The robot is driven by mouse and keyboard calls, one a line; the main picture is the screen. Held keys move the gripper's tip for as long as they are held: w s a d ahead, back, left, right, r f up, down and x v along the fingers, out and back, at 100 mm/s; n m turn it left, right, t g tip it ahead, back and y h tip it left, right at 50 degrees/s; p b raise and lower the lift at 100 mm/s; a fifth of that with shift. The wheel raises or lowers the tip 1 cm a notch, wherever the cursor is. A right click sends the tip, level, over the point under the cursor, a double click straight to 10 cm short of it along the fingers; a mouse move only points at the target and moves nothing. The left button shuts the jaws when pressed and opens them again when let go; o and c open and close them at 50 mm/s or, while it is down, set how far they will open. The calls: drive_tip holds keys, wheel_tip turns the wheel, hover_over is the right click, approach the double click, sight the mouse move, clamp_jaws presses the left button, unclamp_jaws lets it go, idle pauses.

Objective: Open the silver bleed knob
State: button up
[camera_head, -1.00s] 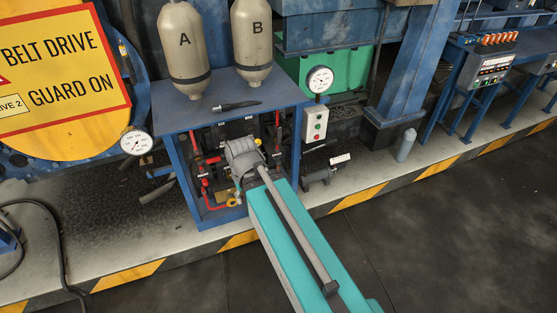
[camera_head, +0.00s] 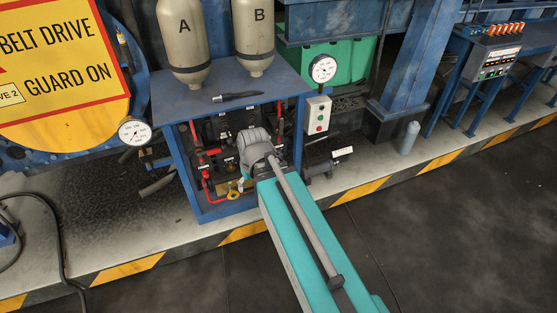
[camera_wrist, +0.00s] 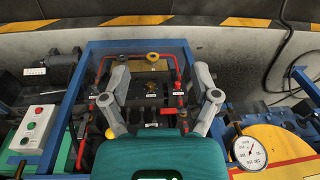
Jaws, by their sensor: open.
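The blue open-front cabinet (camera_head: 235,85) holds red pipes and small fittings. I cannot make out the silver bleed knob for certain in either view; the small parts inside are too small or partly covered by my arm. My gripper (camera_wrist: 162,85) is open and empty in the wrist view, its two grey fingers spread apart in front of the cabinet interior.
Bottles A (camera_head: 183,40) and B (camera_head: 255,35) stand on the cabinet top beside a dark tool (camera_head: 237,96). A button box (camera_head: 317,115) and a gauge (camera_head: 323,69) are at the right. A yellow belt guard (camera_head: 60,70) is left. The floor in front is open.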

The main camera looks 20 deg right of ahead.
drive_tip(key=w+f+n+t+y+b, duration=0.2)
drive_tip(key=w+f+t+y+b, duration=0.15)
drive_tip(key=w+f+b, duration=0.7)
drive_tip(key=m+t+h+b, duration=0.6)
drive_tip(key=t+b, duration=0.8)
drive_tip(key=b, duration=2.7)
approach(281, 155)
drive_tip(key=s, duration=0.4)
drive_tip(key=shift+w+a, duration=0.2)
drive_tip(key=shift+a, duration=0.05)
drive_tip(key=shift+w, duration=0.1)
drive_tip(key=w, duration=0.9)
drive_tip(key=w+d, duration=0.1)
drive_tip(key=w, duration=0.3)
drive_tip(key=shift+w, duration=0.3)
